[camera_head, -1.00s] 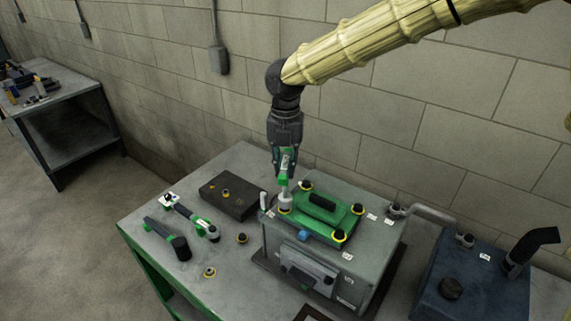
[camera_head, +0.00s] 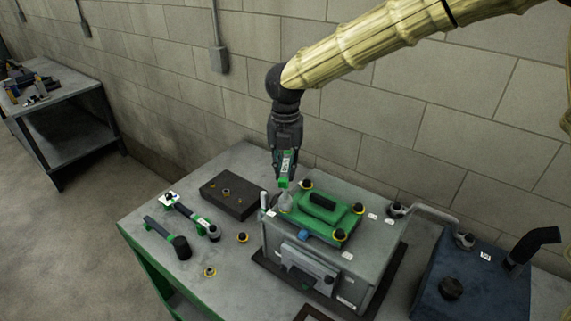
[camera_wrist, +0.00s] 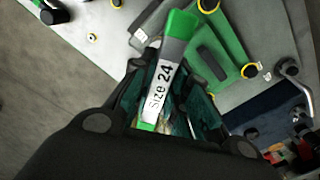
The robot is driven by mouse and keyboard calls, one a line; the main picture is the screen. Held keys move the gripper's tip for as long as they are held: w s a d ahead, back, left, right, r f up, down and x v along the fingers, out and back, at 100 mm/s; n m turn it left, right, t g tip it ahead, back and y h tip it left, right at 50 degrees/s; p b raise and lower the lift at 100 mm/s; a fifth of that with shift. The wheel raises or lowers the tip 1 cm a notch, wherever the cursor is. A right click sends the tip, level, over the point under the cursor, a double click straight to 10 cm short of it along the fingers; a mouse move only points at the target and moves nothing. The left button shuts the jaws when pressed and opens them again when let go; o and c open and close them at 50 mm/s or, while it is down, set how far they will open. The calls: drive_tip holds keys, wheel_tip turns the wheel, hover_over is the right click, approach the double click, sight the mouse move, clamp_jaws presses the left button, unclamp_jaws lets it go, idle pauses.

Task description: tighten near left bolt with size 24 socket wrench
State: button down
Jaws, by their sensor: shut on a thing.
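My gripper (camera_head: 285,168) is shut on the size 24 socket wrench (camera_head: 286,182), above the near left corner of the green cover (camera_head: 321,227). In the wrist view the wrench (camera_wrist: 165,78) shows its white "Size 24" label and green end between the fingers (camera_wrist: 168,100). In the head view its pale socket end (camera_head: 285,202) points down at the cover's left corner. The near left bolt is hidden under that socket, and I cannot tell how fully it sits on it. Black bolts with yellow rings stand at the other cover corners, such as the near right one (camera_head: 340,235).
The grey engine block (camera_head: 330,265) carries the cover. Left of it on the table lie other green-and-black tools (camera_head: 166,238), loose ringed bolts (camera_head: 210,271) and a dark block (camera_head: 230,194). A blue tank (camera_head: 475,285) stands at right. The wall is close behind.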

drive_tip(key=shift+f, duration=0.2)
drive_tip(key=shift+r+m, duration=0.1)
drive_tip(key=shift+m, duration=0.6)
drive_tip(key=m, duration=0.3)
drive_tip(key=shift+a, duration=0.1)
drive_tip(key=m, duration=0.4)
drive_tip(key=shift+m, duration=0.4)
drive_tip(key=m, duration=0.8)
drive_tip(key=shift+s, duration=0.1)
drive_tip(key=m, duration=0.4)
drive_tip(key=shift+m, duration=0.3)
drive_tip(key=m, duration=0.3)
drive_tip(key=shift+f+m, duration=0.2)
drive_tip(key=shift+m, duration=0.1)
drive_tip(key=m, duration=0.3)
drive_tip(key=shift+m, duration=0.3)
drive_tip(key=m, duration=0.4)
drive_tip(key=shift+s, duration=0.1)
